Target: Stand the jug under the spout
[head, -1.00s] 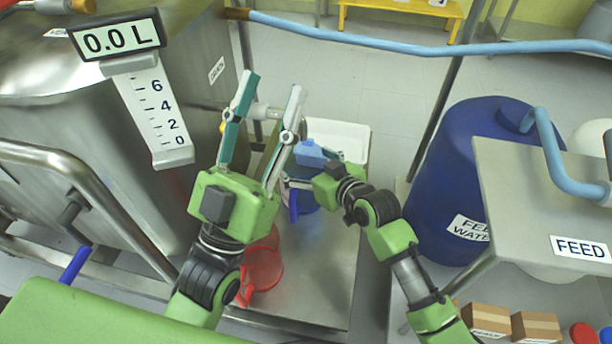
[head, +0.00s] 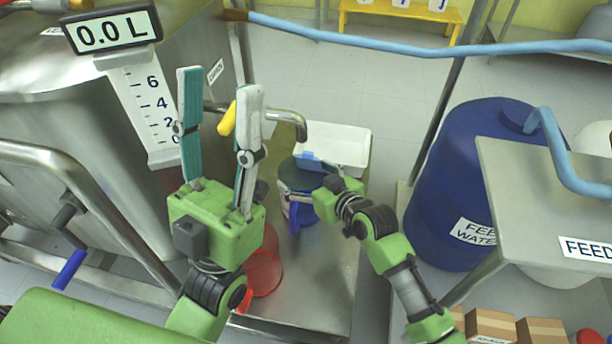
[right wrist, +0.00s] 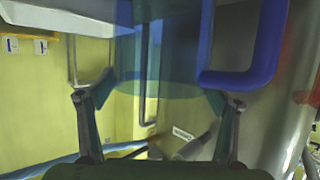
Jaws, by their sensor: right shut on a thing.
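The blue jug (head: 299,174) is upright over the steel platform (head: 325,262), its blue handle toward the bottom. My right gripper (head: 312,190) is shut on it. In the right wrist view the see-through jug (right wrist: 165,50) fills the space between the fingers, its handle on the right. The bent metal spout (head: 288,117), with a yellow valve lever (head: 228,120), ends just above the jug in the head view; I cannot tell whether it is straight over it or whether the jug touches the platform. My left gripper (head: 217,85) is open and empty, left of the spout.
A red jug (head: 264,268) stands on the platform, partly behind my left arm. A white tray (head: 352,146) lies behind the blue jug. The steel tank (head: 60,120) with a 0.0 L display (head: 112,31) is at left; a blue drum (head: 465,170) is at right.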

